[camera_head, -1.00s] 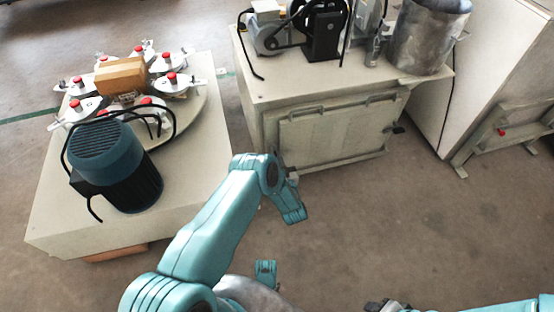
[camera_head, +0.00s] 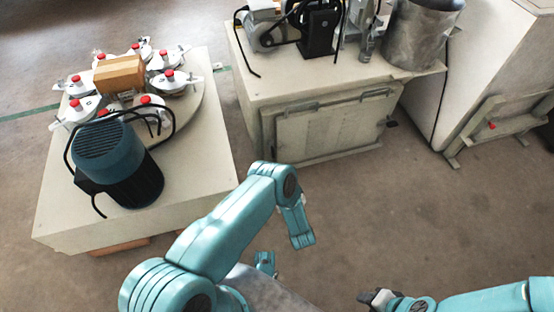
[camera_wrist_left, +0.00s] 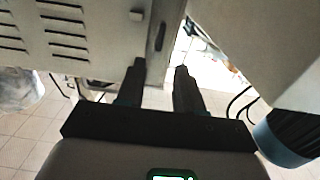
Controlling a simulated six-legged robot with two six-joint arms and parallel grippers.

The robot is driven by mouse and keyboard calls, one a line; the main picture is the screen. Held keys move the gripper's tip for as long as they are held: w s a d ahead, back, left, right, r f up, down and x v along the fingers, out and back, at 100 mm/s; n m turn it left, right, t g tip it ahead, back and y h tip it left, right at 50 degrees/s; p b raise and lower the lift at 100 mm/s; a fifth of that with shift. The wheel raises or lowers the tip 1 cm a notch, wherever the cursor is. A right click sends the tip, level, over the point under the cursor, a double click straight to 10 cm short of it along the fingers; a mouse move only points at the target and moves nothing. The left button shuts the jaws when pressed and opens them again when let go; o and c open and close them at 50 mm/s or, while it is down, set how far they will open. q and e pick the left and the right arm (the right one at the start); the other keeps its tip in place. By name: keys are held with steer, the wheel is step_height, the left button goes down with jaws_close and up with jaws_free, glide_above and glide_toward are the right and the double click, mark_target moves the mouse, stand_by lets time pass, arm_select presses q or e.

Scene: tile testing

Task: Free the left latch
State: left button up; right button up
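I cannot clearly make out the left latch. My left arm's bent links stand in front of the lower left of this cabinet. In the left wrist view my left gripper (camera_wrist_left: 159,78) is open and empty, its dark fingers apart.
A pale table (camera_head: 205,190) at left carries a blue motor (camera_head: 115,165) and a brown box (camera_head: 120,74) among several white fixtures with red knobs. A metal drum (camera_head: 420,35) stands on the middle cabinet. Open floor (camera_head: 420,215) lies at right.

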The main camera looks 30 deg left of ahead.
arm_select(q)
steer(key=p+v, duration=0.1)
steer(key=v, duration=0.4)
steer(key=shift+s+d, duration=0.25)
steer(key=shift+d, duration=0.05)
